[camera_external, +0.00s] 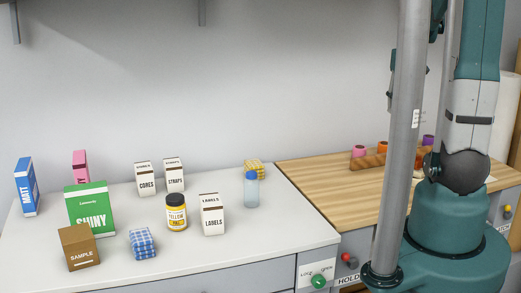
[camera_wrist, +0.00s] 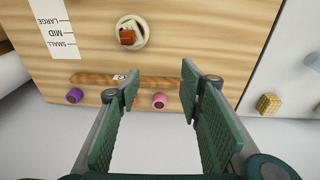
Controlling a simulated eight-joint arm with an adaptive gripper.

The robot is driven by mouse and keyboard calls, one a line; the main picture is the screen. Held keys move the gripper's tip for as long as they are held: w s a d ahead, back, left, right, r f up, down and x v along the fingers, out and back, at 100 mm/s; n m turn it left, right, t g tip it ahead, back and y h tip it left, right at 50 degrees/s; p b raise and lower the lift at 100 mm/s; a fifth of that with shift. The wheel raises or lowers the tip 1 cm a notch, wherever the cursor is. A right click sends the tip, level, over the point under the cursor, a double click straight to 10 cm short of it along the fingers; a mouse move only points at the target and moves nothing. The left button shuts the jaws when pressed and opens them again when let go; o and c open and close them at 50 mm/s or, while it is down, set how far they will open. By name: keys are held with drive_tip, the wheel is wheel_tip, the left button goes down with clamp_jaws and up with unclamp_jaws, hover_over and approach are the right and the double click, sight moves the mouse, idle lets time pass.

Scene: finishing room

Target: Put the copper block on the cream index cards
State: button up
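The wooden rack (camera_wrist: 93,80) holds purple (camera_wrist: 75,95), pink (camera_wrist: 158,101) and orange pieces. A size label strip (camera_wrist: 56,30) lies left of the dish.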

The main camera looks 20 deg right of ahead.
drive_tip(key=s+a+r+t, duration=0.2)
drive_tip(key=s+a+r, duration=0.1)
drive_tip(key=a, duration=0.5)
drive_tip(key=s+a+r+t, duration=0.1)
drive_tip(key=s+a+r, duration=0.2)
drive_tip(key=a, duration=0.6)
drive_tip(key=s+a+r+t, duration=0.2)
drive_tip(key=s+a+r, duration=0.1)
drive_tip(key=s+a, duration=0.3)
drive_tip(key=shift+s+a+r+t+y, duration=0.2)
drive_tip(key=shift+s+a+t+y, duration=0.15)
drive_tip(key=shift+a, duration=0.8)
